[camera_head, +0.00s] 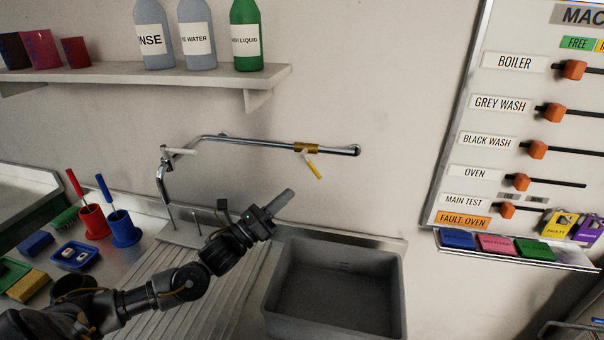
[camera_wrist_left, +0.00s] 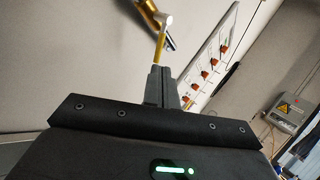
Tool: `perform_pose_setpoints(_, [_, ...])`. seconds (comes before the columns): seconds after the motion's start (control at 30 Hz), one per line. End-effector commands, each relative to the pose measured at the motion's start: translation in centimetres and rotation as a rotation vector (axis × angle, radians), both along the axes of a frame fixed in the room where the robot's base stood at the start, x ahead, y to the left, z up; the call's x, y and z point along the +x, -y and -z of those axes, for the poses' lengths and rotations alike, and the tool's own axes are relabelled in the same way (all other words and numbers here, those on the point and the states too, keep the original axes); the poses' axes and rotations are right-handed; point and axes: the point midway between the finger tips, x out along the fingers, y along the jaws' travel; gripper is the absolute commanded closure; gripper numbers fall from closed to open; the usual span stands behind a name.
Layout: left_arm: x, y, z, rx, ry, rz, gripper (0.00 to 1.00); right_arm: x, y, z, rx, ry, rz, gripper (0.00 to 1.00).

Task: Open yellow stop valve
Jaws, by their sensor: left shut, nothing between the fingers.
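The yellow stop valve (camera_head: 306,148) sits on a chrome pipe along the wall above the sink. Its yellow handle (camera_head: 315,170) hangs down and slants to the right. In the left wrist view, the yellow handle (camera_wrist_left: 159,48) shows just beyond my fingertips. My left gripper (camera_head: 282,201) is shut and empty, below and to the left of the handle, apart from it in the head view. Its closed fingers also show in the left wrist view (camera_wrist_left: 160,85); whether they touch the handle there I cannot tell. My right gripper is not in view.
A grey sink (camera_head: 335,295) lies below the pipe, with a chrome tap (camera_head: 163,175) to its left. A shelf (camera_head: 150,75) with bottles is above. Brushes in red and blue holders (camera_head: 122,228) stand on the left. A labelled board (camera_head: 535,120) hangs at right.

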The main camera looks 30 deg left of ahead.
Motion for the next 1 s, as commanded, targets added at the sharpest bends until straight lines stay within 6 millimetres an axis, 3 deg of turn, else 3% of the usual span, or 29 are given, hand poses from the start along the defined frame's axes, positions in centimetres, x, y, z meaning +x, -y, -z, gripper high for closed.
perform_pose_setpoints(0.1, [2.1, 0.9, -1.6, -0.002, 0.003, -0.001, 1.00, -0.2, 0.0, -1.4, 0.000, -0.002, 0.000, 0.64])
perform_pose_setpoints(0.4, [5.1, 2.3, -2.8, 0.001, 0.000, -0.001, 1.00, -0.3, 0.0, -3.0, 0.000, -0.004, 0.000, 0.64])
perform_pose_setpoints(0.83, [5.7, 2.6, -2.8, 0.001, 0.000, -0.001, 1.00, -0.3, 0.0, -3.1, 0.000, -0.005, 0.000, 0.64])
perform_pose_setpoints(0.87, [5.7, 1.9, -2.7, 0.002, -0.001, -0.002, 1.00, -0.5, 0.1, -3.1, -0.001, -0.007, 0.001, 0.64])
perform_pose_setpoints(1.0, [5.8, 2.7, -2.7, -0.010, 0.002, 0.003, 1.00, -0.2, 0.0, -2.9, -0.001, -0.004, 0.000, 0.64])
